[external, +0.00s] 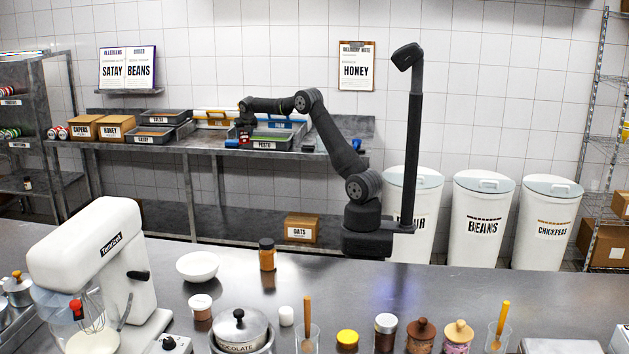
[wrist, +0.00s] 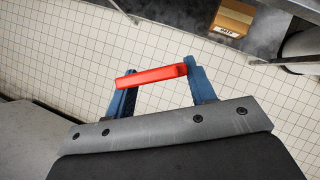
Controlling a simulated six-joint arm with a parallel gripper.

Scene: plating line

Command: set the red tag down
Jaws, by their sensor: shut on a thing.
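The red tag (wrist: 150,77) is a flat red bar in the wrist view. It spans between the two blue fingers of my gripper (wrist: 160,84), which is shut on it. A small bit of red shows there between the fingers.
Trays labelled SATAY (external: 156,138) and others stand left of my gripper on the back counter (external: 200,146). Small dark and blue items lie right of the PESTO tray.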

